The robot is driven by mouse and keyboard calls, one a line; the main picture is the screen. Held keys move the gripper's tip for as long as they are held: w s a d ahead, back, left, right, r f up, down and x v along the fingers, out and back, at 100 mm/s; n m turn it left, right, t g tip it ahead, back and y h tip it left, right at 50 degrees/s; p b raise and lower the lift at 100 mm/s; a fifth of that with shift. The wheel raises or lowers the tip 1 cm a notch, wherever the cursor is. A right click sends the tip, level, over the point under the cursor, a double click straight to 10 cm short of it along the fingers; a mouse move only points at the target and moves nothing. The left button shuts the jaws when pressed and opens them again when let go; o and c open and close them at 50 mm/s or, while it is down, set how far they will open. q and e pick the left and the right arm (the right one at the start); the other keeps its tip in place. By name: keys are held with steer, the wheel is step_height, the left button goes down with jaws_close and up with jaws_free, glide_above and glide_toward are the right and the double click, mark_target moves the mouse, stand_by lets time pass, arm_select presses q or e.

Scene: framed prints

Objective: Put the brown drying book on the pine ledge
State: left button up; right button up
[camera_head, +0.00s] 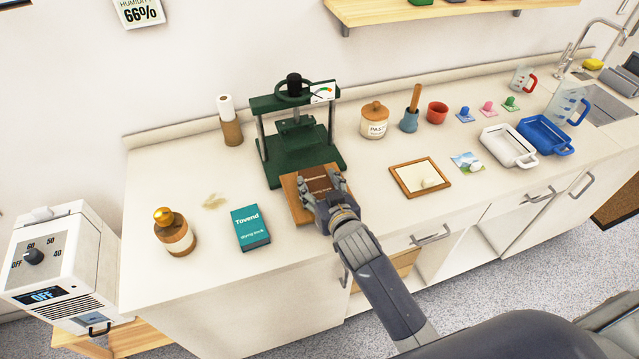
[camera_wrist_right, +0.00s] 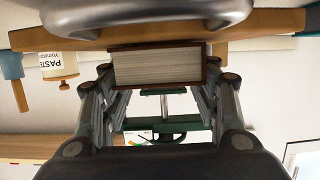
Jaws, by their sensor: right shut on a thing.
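The brown drying book (camera_head: 318,180) is between the fingers of my right gripper (camera_head: 322,188), which is shut on it. In the right wrist view, which looks upside down, its pale page block (camera_wrist_right: 158,67) faces the camera between the fingers. The book is at a wooden board (camera_head: 296,209) on the counter, in front of the green press; I cannot tell whether it rests on the board. A pale wooden wall shelf (camera_head: 400,14), likely the pine ledge, is at the top right of the head view. My left gripper is out of view.
The green press (camera_head: 292,165) stands just behind the book. A paste jar (camera_head: 374,122), a framed panel (camera_head: 419,178) and trays (camera_head: 508,147) are to the right. Several small items sit on the shelf.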

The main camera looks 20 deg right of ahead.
steer(key=o, duration=1.2)
steer(key=shift+f, duration=0.1)
steer(key=shift+o, duration=0.2)
